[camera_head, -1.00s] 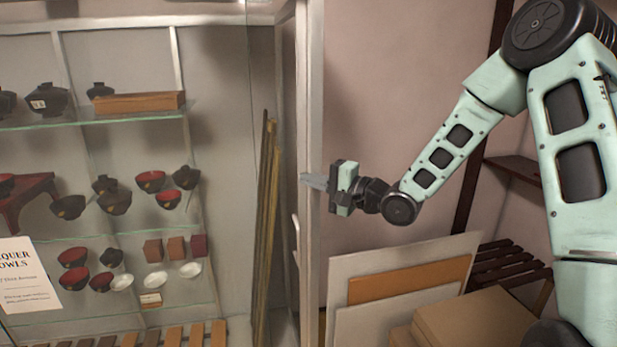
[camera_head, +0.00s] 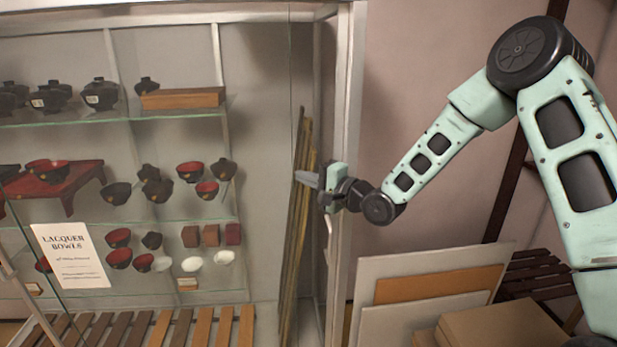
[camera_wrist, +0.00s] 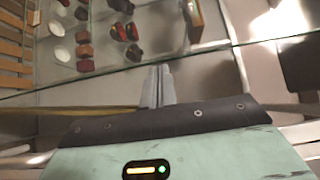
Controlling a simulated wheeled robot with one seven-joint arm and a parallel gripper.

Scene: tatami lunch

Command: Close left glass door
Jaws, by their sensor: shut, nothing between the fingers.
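The glass-fronted cabinet has a clear pane bearing a white "LACQUER BOWLS" sign (camera_head: 68,255). A thin upright glass edge shows left of the cabinet's pale right post (camera_head: 349,110). I cannot tell how far the left door stands open. My gripper (camera_head: 300,178) is shut and empty, pointing left, in front of the post and near the thin poles. In the wrist view the shut fingers (camera_wrist: 156,75) reach toward a dark glass edge (camera_wrist: 90,82) crossing the picture. Contact between them cannot be told. A pale upright handle (camera_head: 327,245) shows below my gripper.
Glass shelves (camera_head: 80,120) hold several lacquer bowls, boxes and a red stand (camera_head: 68,190). Thin poles (camera_head: 297,240) lean inside the cabinet's right end. Flat panels (camera_head: 385,265) and a cardboard box (camera_head: 500,320) stand at lower right. Bare wall (camera_head: 420,80) lies right of the post.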

